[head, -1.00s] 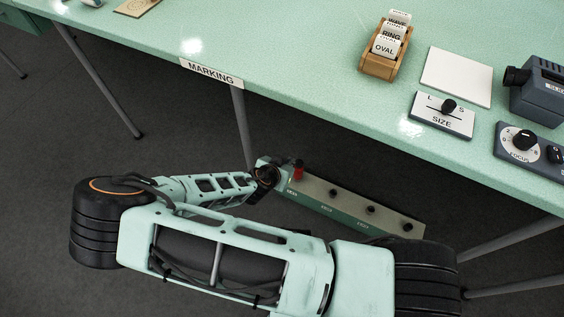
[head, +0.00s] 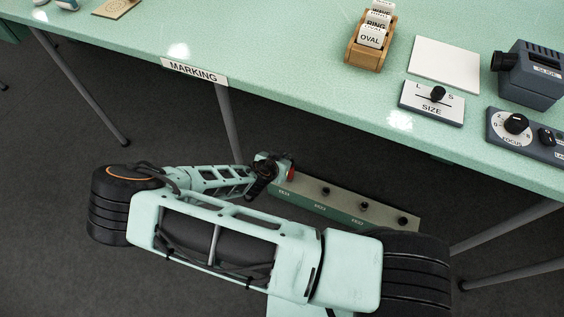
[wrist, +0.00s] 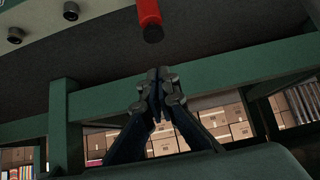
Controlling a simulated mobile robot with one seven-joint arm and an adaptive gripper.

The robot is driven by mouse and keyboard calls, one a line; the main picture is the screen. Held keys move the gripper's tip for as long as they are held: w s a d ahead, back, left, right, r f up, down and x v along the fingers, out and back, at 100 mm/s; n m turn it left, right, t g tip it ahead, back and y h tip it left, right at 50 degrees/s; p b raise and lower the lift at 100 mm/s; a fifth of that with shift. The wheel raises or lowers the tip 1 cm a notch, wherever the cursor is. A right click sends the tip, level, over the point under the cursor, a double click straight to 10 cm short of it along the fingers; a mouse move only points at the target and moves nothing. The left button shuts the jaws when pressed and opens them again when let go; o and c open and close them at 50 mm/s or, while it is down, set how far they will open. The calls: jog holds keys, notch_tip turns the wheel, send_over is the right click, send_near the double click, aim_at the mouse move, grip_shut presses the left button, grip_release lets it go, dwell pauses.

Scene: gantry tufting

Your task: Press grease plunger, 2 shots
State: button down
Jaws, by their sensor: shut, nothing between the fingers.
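The red plunger (head: 291,173) stands at the left end of a long panel with labelled points (head: 345,203), below the table edge. In the wrist view it is a red cylinder with a black end (wrist: 150,18), at the top of the picture and cut off by its edge. My gripper (head: 262,186) is at the panel's left end, just left of the plunger, and partly hides it. In the wrist view the closed fingers (wrist: 158,74) are empty. A gap shows in the picture between the fingertips and the plunger's black end; I cannot tell whether other parts touch.
The panel carries several black knobs (head: 364,206). The green table (head: 270,70) with its MARKING label (head: 195,72) overhangs behind, and a table leg (head: 228,122) stands close to my arm. Green frame bars (wrist: 225,78) and boxes (wrist: 225,120) show in the wrist view.

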jog(key=b+x, duration=0.1)
jog(key=x, duration=0.3)
jog(key=shift+f, duration=0.15)
jog(key=shift+f+b, duration=0.8)
jog(key=shift+f, duration=1)
jog(key=shift+f, duration=1)
